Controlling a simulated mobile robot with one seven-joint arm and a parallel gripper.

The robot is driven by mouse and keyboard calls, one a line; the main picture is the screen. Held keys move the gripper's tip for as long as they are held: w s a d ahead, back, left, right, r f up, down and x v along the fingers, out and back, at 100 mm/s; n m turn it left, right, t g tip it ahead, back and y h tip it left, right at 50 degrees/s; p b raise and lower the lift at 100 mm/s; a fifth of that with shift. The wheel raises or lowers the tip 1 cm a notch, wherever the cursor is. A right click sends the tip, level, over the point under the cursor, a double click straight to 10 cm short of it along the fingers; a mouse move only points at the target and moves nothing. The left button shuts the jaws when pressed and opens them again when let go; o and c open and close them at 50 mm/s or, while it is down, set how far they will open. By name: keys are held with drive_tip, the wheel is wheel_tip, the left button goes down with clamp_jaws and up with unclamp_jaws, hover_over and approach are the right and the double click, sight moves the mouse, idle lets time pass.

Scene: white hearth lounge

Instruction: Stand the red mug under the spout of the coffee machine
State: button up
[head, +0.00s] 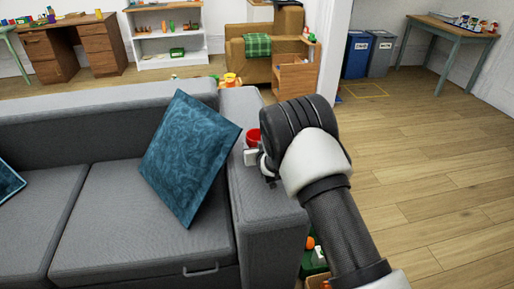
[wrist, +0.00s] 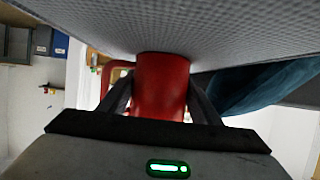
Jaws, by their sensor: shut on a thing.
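The red mug (head: 253,134) is at the top of the grey sofa's armrest, partly hidden behind my wrist in the head view. In the wrist view, which looks upside down, the red mug (wrist: 161,85) is between the two dark fingers of my gripper (wrist: 160,97). Its handle shows at the left. The mug's end meets the grey fabric there; I cannot tell whether it rests on it or is just above. My gripper (head: 254,149) is shut on the mug. No coffee machine is visible in either view.
The grey sofa (head: 135,195) fills the left, with a teal cushion (head: 190,145) beside the armrest. A green crate (head: 313,262) with toys stands on the floor below my arm. An armchair (head: 262,45), blue bin (head: 357,53) and side table (head: 450,29) stand farther back. The right floor is mostly clear.

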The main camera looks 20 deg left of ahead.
drive_tip(key=shift+r, duration=0.15)
drive_tip(key=o, duration=1.4)
drive_tip(key=shift+f, duration=0.2)
drive_tip(key=shift+c, duration=0.2)
drive_tip(key=shift+s+d+r, duration=0.1)
drive_tip(key=shift+r, duration=0.15)
drive_tip(key=p+v, duration=0.2)
drive_tip(key=v, duration=0.9)
drive_tip(key=shift+s+d+r+p, duration=0.1)
drive_tip(key=shift+s+r+p, duration=0.1)
drive_tip(key=shift+s+p, duration=0.15)
